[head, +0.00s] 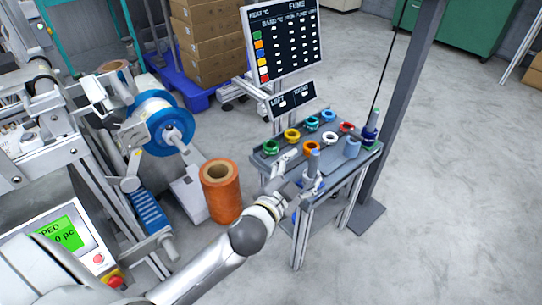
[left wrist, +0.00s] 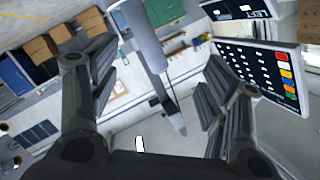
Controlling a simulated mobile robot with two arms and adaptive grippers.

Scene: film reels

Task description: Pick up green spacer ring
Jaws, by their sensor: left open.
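The green spacer ring (head: 270,147) sits at the near left corner of the small dark-topped table (head: 268,166) in the head view. My left gripper (head: 299,176) is at the table's near edge, to the right of and nearer than the green ring, apart from it. In the left wrist view, the two dark fingers of my left gripper (left wrist: 155,78) are spread wide with nothing held between them. The green ring cannot be made out in the left wrist view. My right gripper is not in view.
Yellow (head: 291,135), orange (head: 310,147), white (head: 329,138), red (head: 346,127) and blue (head: 312,123) rings share the table. A blue-and-green piece (head: 371,126) stands at its right end. A display board (head: 285,40) rises behind; an orange roll (head: 221,190) stands left. Open floor lies right.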

